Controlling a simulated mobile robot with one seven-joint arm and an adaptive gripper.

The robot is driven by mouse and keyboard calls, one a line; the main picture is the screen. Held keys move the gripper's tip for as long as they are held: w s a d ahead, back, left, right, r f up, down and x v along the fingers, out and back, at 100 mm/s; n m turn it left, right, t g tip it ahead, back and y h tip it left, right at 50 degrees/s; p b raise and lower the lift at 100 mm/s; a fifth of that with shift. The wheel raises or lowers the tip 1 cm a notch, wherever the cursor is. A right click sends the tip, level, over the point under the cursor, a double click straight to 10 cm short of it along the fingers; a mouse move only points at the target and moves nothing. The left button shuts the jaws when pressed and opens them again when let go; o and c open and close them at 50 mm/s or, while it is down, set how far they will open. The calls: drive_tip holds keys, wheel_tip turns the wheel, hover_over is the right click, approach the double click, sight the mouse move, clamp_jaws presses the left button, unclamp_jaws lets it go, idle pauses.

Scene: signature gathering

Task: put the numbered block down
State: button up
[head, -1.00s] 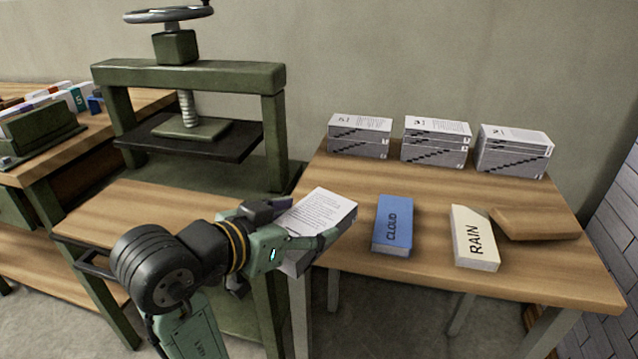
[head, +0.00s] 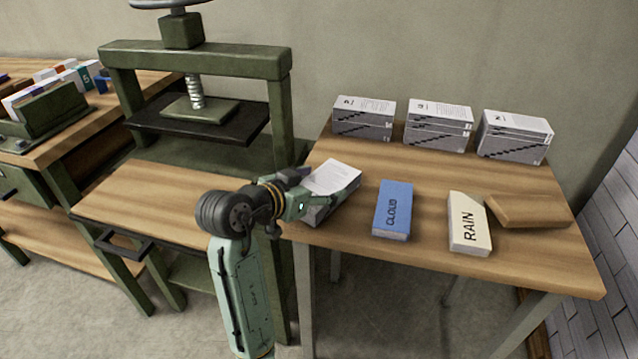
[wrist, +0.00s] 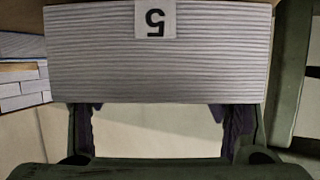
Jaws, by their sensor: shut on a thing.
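The numbered block (head: 334,180) is a thick stack of white printed pages. My gripper (head: 305,196) is shut on it at the left front edge of the right-hand wooden table (head: 400,165). In the wrist view the block (wrist: 100,60) fills the upper middle, its layered page edges facing the camera and a label with an upside-down 5. My gripper's dark fingers (wrist: 158,128) show below it. The block's underside is hidden, so I cannot tell whether it touches the table.
A blue CLOUD book (head: 393,208) and a cream RAIN book (head: 468,226) lie right of the block. A wooden wedge (head: 530,211) lies beyond. Three page stacks, left (head: 363,122), middle (head: 438,128) and right (head: 514,136), line the back. A green press (head: 279,125) stands left.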

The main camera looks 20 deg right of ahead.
drive_tip(key=shift+f, duration=0.2)
drive_tip(key=shift+f, duration=0.15)
drive_tip(key=o, duration=1.4)
drive_tip(key=shift+o, duration=0.2)
drive_tip(key=shift+a+r, duration=0.1)
drive_tip(key=shift+r, duration=0.15)
drive_tip(key=b+v, duration=0.1)
drive_tip(key=v, duration=1.1)
drive_tip(key=shift+b, duration=0.4)
